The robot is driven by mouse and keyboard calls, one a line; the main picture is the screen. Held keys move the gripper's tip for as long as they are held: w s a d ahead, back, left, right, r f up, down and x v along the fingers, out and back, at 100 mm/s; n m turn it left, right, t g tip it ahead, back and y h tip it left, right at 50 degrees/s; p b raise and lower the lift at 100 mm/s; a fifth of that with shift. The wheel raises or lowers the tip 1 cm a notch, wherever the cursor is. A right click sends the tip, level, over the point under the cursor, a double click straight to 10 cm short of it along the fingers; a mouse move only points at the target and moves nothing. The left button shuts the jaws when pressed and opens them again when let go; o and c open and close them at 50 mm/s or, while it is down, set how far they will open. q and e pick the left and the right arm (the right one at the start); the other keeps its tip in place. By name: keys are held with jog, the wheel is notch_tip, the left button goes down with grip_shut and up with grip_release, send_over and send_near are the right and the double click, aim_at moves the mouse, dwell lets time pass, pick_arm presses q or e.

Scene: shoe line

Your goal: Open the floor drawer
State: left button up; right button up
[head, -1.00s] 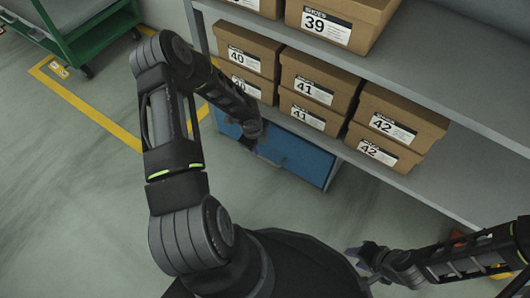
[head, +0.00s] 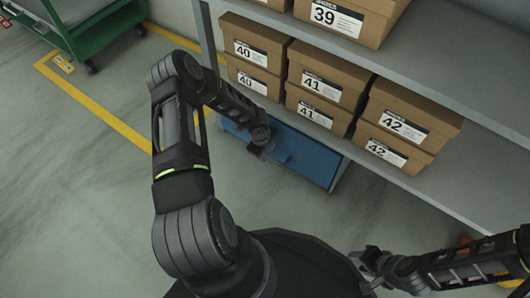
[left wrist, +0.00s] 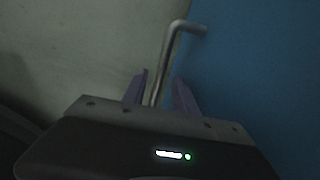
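The floor drawer (head: 312,163) is a blue front low under the shelf, seen in the head view. It looks closed, though my arm hides part of it. In the left wrist view its blue face (left wrist: 260,70) fills the right side, and a bent grey metal handle (left wrist: 170,55) stands out from it. My left gripper (head: 266,155) is at the drawer front. In the left wrist view its fingers (left wrist: 161,88) are apart, with the handle bar between them and gaps visible. My right gripper (head: 362,266) is at the lower right, away from the drawer; its finger opening is unclear.
Several shoe boxes (head: 313,88) stand on the grey shelf (head: 480,165) above the drawer. A green cart (head: 95,30) is at the upper left. Yellow tape (head: 105,118) marks the floor. The grey floor (head: 75,200) to the left is clear.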

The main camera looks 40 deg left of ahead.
pick_arm(q)
jog(key=shift+c, duration=0.5)
grip_shut()
dwell(0.8)
